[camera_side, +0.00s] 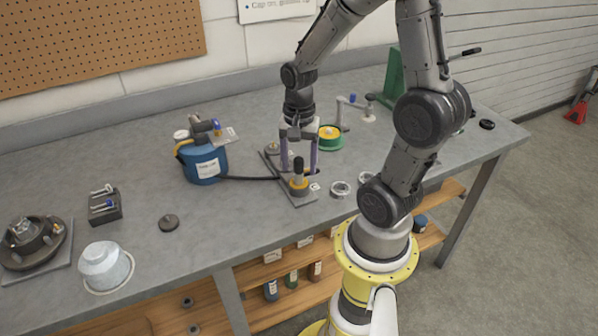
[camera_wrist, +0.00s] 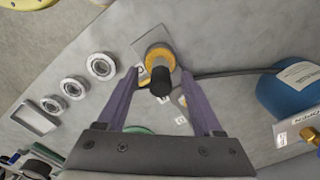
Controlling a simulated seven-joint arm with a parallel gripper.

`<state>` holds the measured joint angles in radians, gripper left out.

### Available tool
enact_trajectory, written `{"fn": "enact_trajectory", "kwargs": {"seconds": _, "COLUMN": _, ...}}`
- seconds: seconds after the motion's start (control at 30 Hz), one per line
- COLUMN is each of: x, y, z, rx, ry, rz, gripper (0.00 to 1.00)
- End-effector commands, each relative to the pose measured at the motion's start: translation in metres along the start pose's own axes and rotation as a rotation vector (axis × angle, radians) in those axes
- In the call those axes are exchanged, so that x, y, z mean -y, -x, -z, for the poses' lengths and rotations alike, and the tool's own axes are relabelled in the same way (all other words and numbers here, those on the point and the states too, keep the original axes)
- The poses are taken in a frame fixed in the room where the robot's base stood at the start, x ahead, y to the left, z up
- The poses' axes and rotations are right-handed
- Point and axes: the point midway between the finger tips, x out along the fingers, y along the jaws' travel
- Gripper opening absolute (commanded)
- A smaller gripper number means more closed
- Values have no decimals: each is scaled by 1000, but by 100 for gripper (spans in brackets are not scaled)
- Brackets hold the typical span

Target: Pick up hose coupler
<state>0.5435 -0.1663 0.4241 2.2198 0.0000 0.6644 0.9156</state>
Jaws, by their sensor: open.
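A black-capped piece with a yellow ring, probably the hose coupler (camera_side: 298,183), stands upright on a narrow grey plate (camera_side: 304,199) near the bench's front edge. In the wrist view the same piece (camera_wrist: 160,56) shows its yellow ring and black stem from above. My gripper (camera_side: 299,166) points down over it with two purple fingers apart. In the wrist view my gripper (camera_wrist: 158,77) is open, with the black stem seen between the fingertips and a gap at each side. Whether the fingertips are level with the yellow ring is hard to tell.
A blue tank (camera_side: 204,166) stands to the left; its black hose (camera_side: 245,178) runs to the plate. Metal rings (camera_side: 340,188) lie close by on the right. A green-and-yellow spool (camera_side: 329,136) sits behind. Bare bench (camera_side: 235,215) lies front left.

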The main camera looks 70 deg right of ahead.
Motion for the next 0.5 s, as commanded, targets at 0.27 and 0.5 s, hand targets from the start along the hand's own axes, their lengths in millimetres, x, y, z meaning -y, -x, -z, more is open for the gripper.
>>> {"fn": "enact_trajectory", "kwargs": {"seconds": 0.27, "x": 0, "y": -22, "z": 0, "rx": 0, "ry": 1, "rz": 0, "gripper": 68}}
{"fn": "enact_trajectory", "kwargs": {"seconds": 0.5, "x": 0, "y": -21, "z": 0, "rx": -1, "ry": 1, "rz": 1, "gripper": 55}}
